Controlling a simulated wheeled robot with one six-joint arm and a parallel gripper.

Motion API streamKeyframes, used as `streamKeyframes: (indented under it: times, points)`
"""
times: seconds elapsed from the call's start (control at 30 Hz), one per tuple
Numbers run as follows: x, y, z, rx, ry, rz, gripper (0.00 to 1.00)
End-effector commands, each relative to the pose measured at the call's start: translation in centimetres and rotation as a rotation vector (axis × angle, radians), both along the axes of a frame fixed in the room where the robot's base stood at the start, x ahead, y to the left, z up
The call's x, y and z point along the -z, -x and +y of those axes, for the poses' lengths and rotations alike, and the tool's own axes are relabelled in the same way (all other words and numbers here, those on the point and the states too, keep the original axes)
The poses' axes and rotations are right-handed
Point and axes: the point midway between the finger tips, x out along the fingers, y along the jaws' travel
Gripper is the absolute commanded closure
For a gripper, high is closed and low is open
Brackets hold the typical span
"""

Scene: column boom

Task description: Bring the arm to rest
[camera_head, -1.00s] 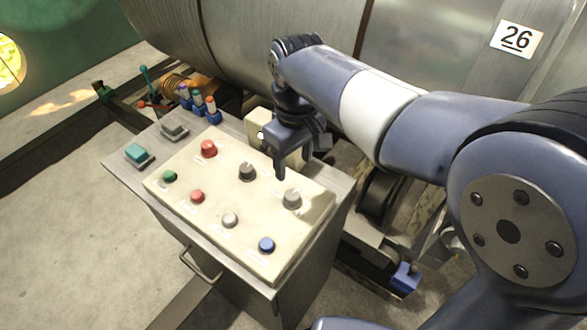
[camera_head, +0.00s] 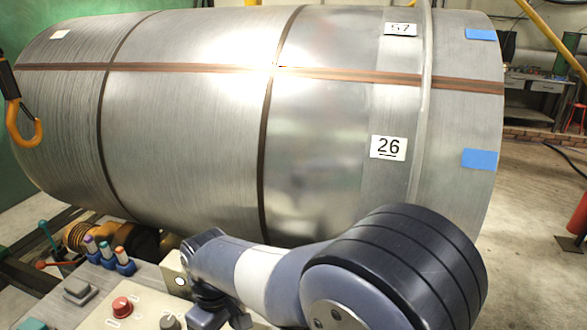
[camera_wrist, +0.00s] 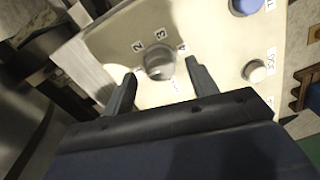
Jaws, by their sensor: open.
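My gripper (camera_wrist: 160,88) is open and empty in the wrist view, its two fingers spread on either side of a grey rotary knob (camera_wrist: 158,62). The fingers look apart from the knob; the exact gap above the panel cannot be told. Numbers 2, 3 and 4 are printed around the knob. In the head view my arm reaches from the lower right toward the control panel (camera_head: 95,322) at the lower left. The fingertips are below the picture's edge there.
A large metal drum (camera_head: 190,110) fills the head view behind my arm. An orange hook (camera_head: 24,128) hangs at the left. A red button (camera_head: 122,306) and a grey square button (camera_head: 78,288) sit on the console.

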Motion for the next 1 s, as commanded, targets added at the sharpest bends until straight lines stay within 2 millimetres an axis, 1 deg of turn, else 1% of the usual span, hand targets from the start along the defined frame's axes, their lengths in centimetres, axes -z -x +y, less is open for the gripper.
streamKeyframes:
  times: [0.03,0.1,0.2,0.63,0.77,0.87,1.0]
  points:
    - [0.7,0.1,0.0,0.000,0.001,0.002,0.45]
    - [1.3,0.1,0.0,0.000,0.001,0.002,0.45]
    - [1.9,0.1,0.0,0.000,0.001,0.000,0.45]
    - [1.7,0.0,0.0,0.011,-0.001,-0.001,0.45]
    - [0.7,0.0,0.1,-0.001,-0.003,-0.003,0.45]
    - [-0.8,-0.1,0.1,0.000,-0.004,-0.004,0.45]
    - [-3.5,-0.2,0.0,-0.001,-0.004,-0.004,0.45]
